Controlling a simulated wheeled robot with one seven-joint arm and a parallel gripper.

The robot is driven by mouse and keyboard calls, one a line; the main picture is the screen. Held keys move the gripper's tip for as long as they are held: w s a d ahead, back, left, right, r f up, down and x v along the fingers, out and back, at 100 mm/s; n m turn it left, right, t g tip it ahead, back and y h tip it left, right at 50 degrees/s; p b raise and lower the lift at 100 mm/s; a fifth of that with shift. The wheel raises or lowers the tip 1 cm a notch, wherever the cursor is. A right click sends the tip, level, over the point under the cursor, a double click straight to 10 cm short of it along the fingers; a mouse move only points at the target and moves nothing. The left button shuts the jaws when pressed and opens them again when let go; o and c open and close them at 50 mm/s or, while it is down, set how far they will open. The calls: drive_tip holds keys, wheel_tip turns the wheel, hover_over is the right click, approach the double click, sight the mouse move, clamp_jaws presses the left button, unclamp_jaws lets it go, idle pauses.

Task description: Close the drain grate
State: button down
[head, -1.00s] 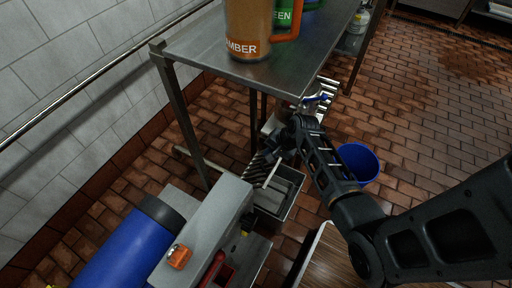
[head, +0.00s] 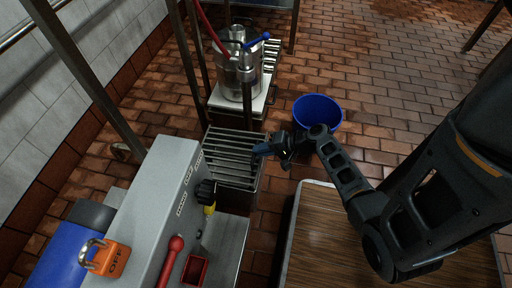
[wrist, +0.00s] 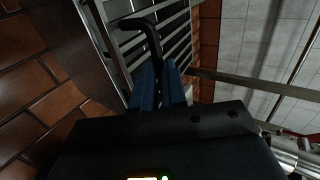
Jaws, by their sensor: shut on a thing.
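The drain grate (head: 228,158), a set of parallel metal bars, spans the top of the drain box on the floor, flat or nearly so. I cannot tell whether it rests fully on the rim. My gripper (head: 264,149) is at the grate's right edge. In the wrist view its blue fingers (wrist: 160,88) are shut on a dark curved handle (wrist: 152,35) beside the grate bars (wrist: 130,48). The inside of the drain is mostly hidden under the bars.
A grey valve cabinet (head: 150,215) with an orange padlock (head: 108,257) and red lever stands at front left. A metal pot (head: 238,78) stands behind the grate. A blue bucket (head: 318,112) is behind right. A wooden-topped surface (head: 325,240) lies in front right.

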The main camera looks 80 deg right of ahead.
drive_tip(key=f, duration=0.1)
drive_tip(key=s+f+b, duration=0.1)
drive_tip(key=f, duration=0.1)
drive_tip(key=shift+s+a+f+b, duration=0.1)
drive_tip(key=shift+f+b, duration=0.15)
drive_tip(key=shift+b, duration=0.05)
drive_tip(key=c, duration=1.2)
unclamp_jaws()
drive_tip(key=shift+s, duration=0.1)
drive_tip(key=p, duration=0.3)
approach(260, 158)
drive_tip(key=shift+w+r, duration=0.3)
drive_tip(key=shift+r, duration=0.2)
